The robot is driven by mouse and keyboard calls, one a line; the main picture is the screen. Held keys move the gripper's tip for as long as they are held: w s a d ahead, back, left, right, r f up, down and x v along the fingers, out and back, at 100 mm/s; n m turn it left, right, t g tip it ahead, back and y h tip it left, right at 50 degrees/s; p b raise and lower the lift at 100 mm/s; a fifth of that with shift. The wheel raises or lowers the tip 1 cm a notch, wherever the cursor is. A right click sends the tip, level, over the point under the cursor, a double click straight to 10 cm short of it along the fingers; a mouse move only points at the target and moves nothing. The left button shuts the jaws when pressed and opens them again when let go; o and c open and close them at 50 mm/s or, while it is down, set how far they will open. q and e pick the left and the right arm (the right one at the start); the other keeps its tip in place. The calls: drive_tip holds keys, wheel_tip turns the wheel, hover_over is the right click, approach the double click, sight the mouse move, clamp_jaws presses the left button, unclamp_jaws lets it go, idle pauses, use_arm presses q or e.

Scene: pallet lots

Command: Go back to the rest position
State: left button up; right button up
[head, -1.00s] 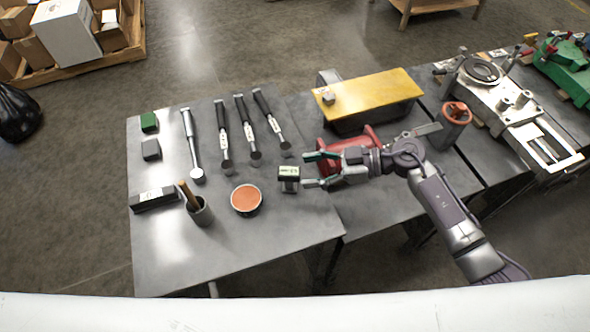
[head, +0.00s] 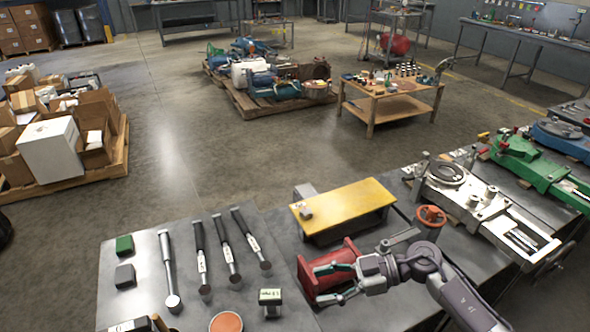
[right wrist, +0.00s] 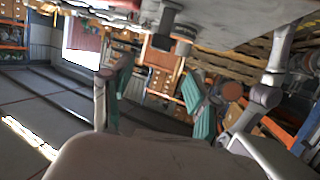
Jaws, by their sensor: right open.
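My right gripper (head: 326,284) is open and empty, with teal pads on its fingers. It points left over the metal table, in front of a red bracket-like piece (head: 309,280). My left gripper is not in view.
The left table (head: 145,285) holds several dark-handled tools (head: 222,250), green (head: 124,244) and grey blocks and an orange-filled bowl (head: 226,322). A yellow-topped stand (head: 342,205), red handwheel (head: 431,215) and machine vise (head: 480,205) stand right. Open floor (head: 200,150) lies beyond.

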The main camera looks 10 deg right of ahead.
drive_tip(key=w+d+r+m+t+h, duration=0.1)
drive_tip(key=w+r+m+t+h, duration=0.15)
drive_tip(key=r+m+t, duration=0.4)
drive_tip(key=w+r+m+t+h, duration=0.1)
drive_tip(key=w+r+m+t, duration=0.2)
drive_tip(key=t, duration=0.7)
drive_tip(key=s+d+f+m+g+h, duration=0.4)
drive_tip(key=s+d+f+m+h, duration=0.2)
drive_tip(key=d+f+m+h, duration=0.45)
drive_tip(key=s+a+f+n+g, duration=0.1)
drive_tip(key=s+f+n+g, duration=0.3)
drive_tip(key=s, duration=0.6)
drive_tip(key=s+a+f+n+g, duration=0.1)
drive_tip(key=s+a+f+g, duration=0.15)
drive_tip(key=s+g, duration=0.55)
wheel_tip(320, 180, down, 21)
drive_tip(key=s+p, duration=0.2)
drive_tip(key=s+d+f+p, duration=0.1)
drive_tip(key=s+f, duration=0.7)
drive_tip(key=s, duration=0.1)
drive_tip(key=s+d+f+p, duration=0.1)
drive_tip(key=s+d+f, duration=0.1)
drive_tip(key=s+f, duration=0.7)
drive_tip(key=shift+d+g+h, duration=0.3)
drive_tip(key=shift+g, duration=0.05)
